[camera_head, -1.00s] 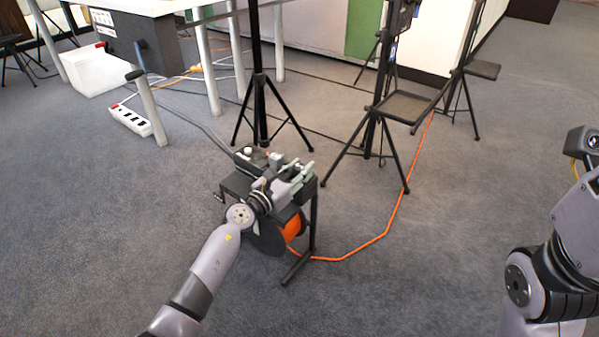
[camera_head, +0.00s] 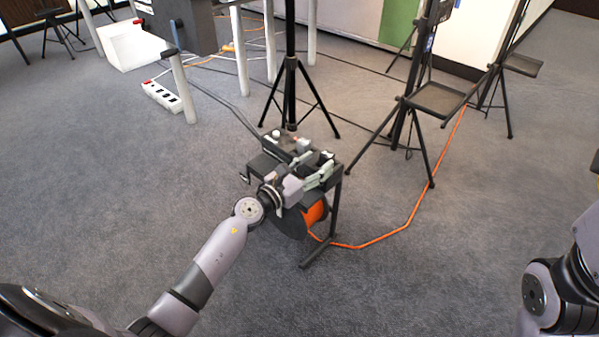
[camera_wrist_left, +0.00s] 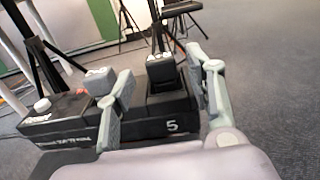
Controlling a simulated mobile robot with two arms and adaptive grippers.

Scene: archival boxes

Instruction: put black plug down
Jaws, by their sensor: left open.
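My left gripper (camera_head: 318,172) is over the top of the black cable reel box in the head view. In the left wrist view, its two grey-green fingers (camera_wrist_left: 162,95) are spread apart. A black plug (camera_wrist_left: 162,72) stands upright between them on the box top, near the number 5, with visible gaps to both fingers. A grey block-like plug (camera_wrist_left: 99,82) is beside the left finger. The black box (camera_wrist_left: 65,125) carries white lettering on its front. My right gripper is out of view; only part of the right arm shows.
An orange cable (camera_head: 385,238) runs from the orange reel (camera_head: 315,213) across the floor. Black tripods (camera_head: 291,95) stand behind the box, one with a tray (camera_head: 437,99). A white power strip (camera_head: 162,97) lies at the left. The carpet in front is clear.

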